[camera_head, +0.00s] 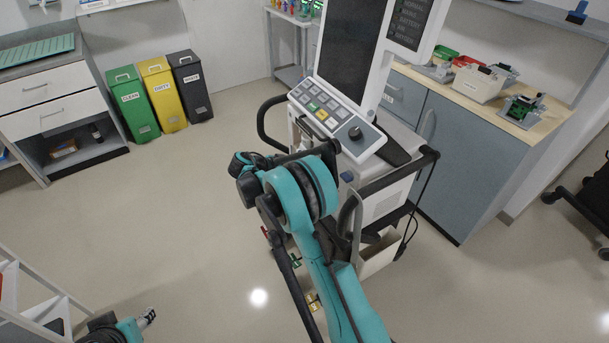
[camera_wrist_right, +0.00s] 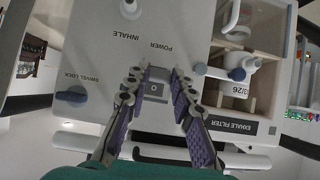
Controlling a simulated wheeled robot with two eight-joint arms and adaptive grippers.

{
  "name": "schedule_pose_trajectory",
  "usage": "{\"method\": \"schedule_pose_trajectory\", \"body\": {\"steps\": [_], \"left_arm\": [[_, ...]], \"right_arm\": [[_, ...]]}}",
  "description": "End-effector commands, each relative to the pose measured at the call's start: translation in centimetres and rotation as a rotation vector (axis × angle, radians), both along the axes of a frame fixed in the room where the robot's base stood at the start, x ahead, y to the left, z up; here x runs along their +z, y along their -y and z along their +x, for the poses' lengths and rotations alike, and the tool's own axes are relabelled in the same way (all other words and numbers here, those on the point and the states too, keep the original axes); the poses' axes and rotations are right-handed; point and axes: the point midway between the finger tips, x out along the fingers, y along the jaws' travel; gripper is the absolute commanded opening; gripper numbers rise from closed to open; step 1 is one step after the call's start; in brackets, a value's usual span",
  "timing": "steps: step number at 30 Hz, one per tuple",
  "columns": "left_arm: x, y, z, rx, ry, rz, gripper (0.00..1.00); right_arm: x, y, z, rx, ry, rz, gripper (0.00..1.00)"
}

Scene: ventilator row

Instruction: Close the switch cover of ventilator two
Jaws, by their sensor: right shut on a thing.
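The ventilator (camera_head: 350,130) stands in the middle of the head view, with a tilted key panel and a dark screen. Its number cannot be read. In the right wrist view, its pale face (camera_wrist_right: 190,22) is marked POWER, INHALE and SWIVEL LOCK. My right gripper (camera_wrist_right: 160,84) is at the power switch, its purple-padded fingers on either side of the small grey switch cover (camera_wrist_right: 157,89) and shut on it. The cover's exact angle is hard to tell. In the head view my right arm hides this gripper. My left gripper (camera_head: 148,317) is low at the left, away from the ventilator.
A blue swivel lock knob (camera_wrist_right: 72,96) and an exhale filter bay (camera_wrist_right: 236,105) flank the switch. A cabinet with a wooden top (camera_head: 470,110) stands right of the ventilator. Green, yellow and black bins (camera_head: 160,95) stand back left. Open floor (camera_head: 150,220) lies left.

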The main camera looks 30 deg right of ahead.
Motion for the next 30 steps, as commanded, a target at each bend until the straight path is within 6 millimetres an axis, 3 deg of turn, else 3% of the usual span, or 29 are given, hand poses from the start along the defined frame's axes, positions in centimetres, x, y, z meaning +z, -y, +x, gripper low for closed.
{"method": "schedule_pose_trajectory", "body": {"steps": [3, 9, 21, 30], "left_arm": [[-1.8, 0.0, 0.0, 0.000, 0.000, 0.000, 0.45], [-2.8, 0.0, 0.0, 0.000, 0.000, 0.000, 0.45], [-3.0, 0.0, 0.0, 0.000, 0.000, 0.000, 0.45], [-3.0, 0.0, 0.0, 0.000, 0.000, 0.000, 0.45]], "right_arm": [[-1.5, 0.2, 0.1, 0.001, 0.004, -0.111, 0.00], [-2.5, 0.9, 0.1, 0.000, 0.013, -0.298, 0.00], [-3.7, 2.5, 0.1, -0.001, 0.024, -0.592, 0.00], [-4.1, 3.1, 0.1, -0.002, 0.028, -0.691, 0.00]]}}
